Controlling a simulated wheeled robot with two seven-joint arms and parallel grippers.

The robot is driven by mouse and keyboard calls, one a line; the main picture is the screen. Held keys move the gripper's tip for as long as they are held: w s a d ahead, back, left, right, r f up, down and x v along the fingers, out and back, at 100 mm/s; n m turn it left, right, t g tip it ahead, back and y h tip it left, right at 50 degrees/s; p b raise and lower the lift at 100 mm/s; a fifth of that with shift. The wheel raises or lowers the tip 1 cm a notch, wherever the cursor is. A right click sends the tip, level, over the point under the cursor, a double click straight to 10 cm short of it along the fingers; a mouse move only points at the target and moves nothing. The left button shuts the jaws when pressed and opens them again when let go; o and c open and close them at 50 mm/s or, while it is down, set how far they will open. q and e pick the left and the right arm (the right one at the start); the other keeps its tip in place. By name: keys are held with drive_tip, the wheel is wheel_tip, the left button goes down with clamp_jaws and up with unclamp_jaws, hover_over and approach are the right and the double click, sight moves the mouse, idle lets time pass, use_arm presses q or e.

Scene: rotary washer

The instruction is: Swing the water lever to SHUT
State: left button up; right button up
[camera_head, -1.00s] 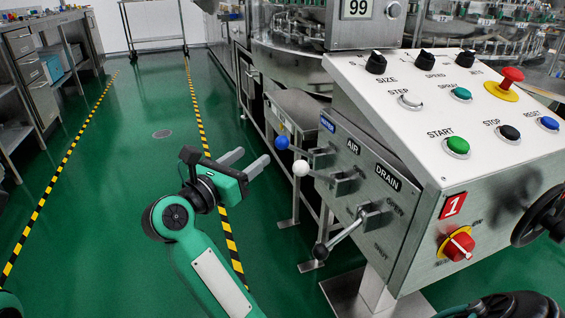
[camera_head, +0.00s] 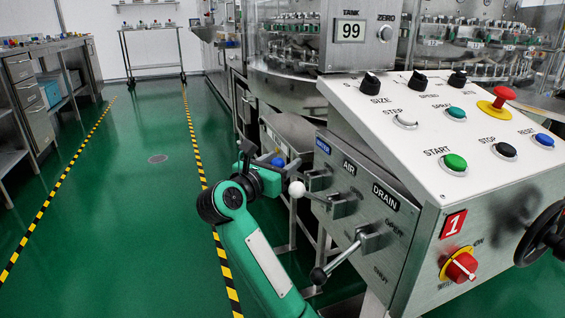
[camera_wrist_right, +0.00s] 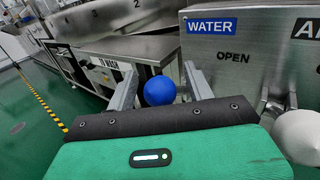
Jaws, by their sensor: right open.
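The water lever's blue ball knob (camera_head: 278,162) shows at the left side of the control box, near the blue WATER label (camera_head: 322,146). My right gripper (camera_head: 284,163) is at the blue knob. In the right wrist view the knob (camera_wrist_right: 160,91) sits between the two open fingers of my right gripper (camera_wrist_right: 160,84), with a gap visible on each side. The WATER plate (camera_wrist_right: 212,25) has OPEN written below it. The water lever's shaft is mostly hidden, and the SHUT marking for it is not visible. My left gripper is not in view.
The AIR lever's white ball (camera_head: 297,189) is close to the right of my gripper. The DRAIN lever's black knob (camera_head: 318,276) hangs lower. The sloped button panel (camera_head: 420,140) is at the right. Green floor (camera_head: 150,220) is open at the left.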

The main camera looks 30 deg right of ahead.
drive_tip(key=shift+w+d, duration=0.2)
drive_tip(key=shift+d, duration=0.25)
clamp_jaws()
drive_tip(key=shift+f, duration=0.1)
wheel_tip(320, 180, down, 11)
drive_tip(key=a+n+t+b, duration=0.1)
drive_tip(key=n+t+b, duration=0.1)
drive_tip(key=n+t, duration=1.3)
drive_tip(key=shift+w+a+n+h, duration=0.2)
drive_tip(key=shift+n+h, duration=0.1)
drive_tip(key=shift+n, duration=1.1)
drive_tip(key=shift+f, duration=0.15)
